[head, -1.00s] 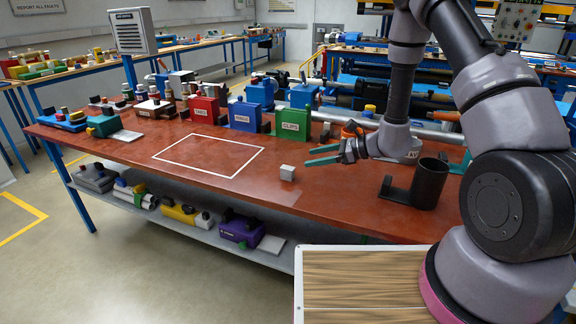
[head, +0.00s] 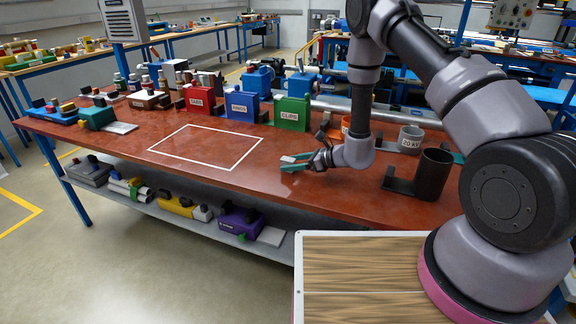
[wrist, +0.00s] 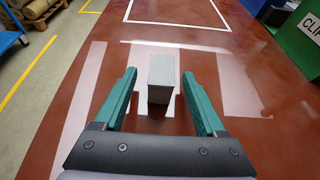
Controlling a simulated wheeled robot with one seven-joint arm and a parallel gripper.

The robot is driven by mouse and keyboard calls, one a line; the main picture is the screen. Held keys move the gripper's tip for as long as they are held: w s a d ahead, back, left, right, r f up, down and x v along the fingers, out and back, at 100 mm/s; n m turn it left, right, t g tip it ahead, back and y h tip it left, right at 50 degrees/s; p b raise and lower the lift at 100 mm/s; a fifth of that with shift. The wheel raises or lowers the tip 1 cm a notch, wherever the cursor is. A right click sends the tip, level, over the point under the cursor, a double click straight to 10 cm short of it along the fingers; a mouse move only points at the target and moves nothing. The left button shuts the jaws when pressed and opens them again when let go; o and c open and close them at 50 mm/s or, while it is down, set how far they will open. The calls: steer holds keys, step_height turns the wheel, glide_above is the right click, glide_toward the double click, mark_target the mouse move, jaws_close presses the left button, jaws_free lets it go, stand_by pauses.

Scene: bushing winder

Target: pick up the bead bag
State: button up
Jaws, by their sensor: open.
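A small pale grey block (wrist: 161,79) stands on the red-brown bench top (head: 330,195). It is the only thing near my gripper, and no label or bag shape shows to tell whether it is the bead bag. My gripper (wrist: 157,84) is open low over the bench, its two teal fingers reaching along either side of the block.
A white outlined rectangle (head: 205,147) lies left of my gripper on clear bench. Red (head: 199,100), blue (head: 241,105) and green (head: 292,113) labelled bins stand behind. A dark cup with a bracket (head: 431,175) and a grey "20 KE" cup (head: 411,139) stand to the right.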

steer(key=shift+x, duration=0.85)
jaws_close()
steer(key=shift+r, duration=0.1)
